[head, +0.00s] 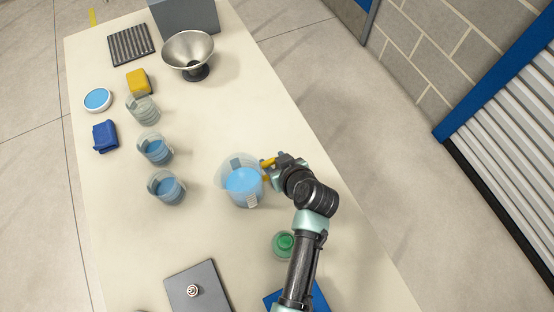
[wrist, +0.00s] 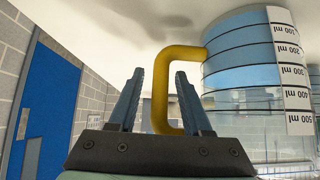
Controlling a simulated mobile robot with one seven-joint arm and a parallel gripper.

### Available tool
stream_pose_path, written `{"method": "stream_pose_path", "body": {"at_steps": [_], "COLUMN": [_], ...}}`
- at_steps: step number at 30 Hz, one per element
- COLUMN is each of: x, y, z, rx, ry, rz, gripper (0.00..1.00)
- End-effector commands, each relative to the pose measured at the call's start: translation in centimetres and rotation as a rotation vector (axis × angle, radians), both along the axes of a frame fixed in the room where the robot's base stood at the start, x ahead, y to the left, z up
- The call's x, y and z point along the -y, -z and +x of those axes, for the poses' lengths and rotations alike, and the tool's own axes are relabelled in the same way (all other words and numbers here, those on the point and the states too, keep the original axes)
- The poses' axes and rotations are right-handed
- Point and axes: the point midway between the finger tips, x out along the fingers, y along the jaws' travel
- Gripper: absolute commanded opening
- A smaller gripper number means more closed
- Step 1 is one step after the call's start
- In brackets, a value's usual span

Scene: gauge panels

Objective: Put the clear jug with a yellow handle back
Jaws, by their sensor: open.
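The clear jug (head: 243,187) with a yellow handle (head: 267,163) stands on the table in the head view, with blue liquid in it. In the wrist view the jug (wrist: 240,75) fills the right side, with its white millilitre scale, and its yellow handle (wrist: 160,90) stands out to the left. My gripper (head: 273,168) is at the handle side of the jug. In the wrist view my gripper (wrist: 160,85) is open, and the handle's upright part appears between its two fingers. I cannot tell whether a finger touches it.
Beakers with blue liquid (head: 168,188) (head: 155,149) and a clear beaker (head: 143,107) stand left of the jug. A green-topped container (head: 284,243) is close to my arm. A grey plate (head: 198,289) lies at the front. A metal bowl (head: 188,50) stands at the back.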

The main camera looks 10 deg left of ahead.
Motion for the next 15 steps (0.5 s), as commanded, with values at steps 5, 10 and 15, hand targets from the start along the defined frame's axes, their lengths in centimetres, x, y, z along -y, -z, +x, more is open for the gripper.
{"method": "stream_pose_path", "body": {"at_steps": [5,10,15], "x": [0.4,1.6,2.9], "y": [-0.9,-2.7,-5.0], "z": [-0.5,-2.2,-4.1], "rx": [0.002,0.003,0.002], "ry": [0.001,0.002,0.002], "rz": [-0.001,-0.001,-0.001], "gripper": [0.49,0.49,0.49]}}
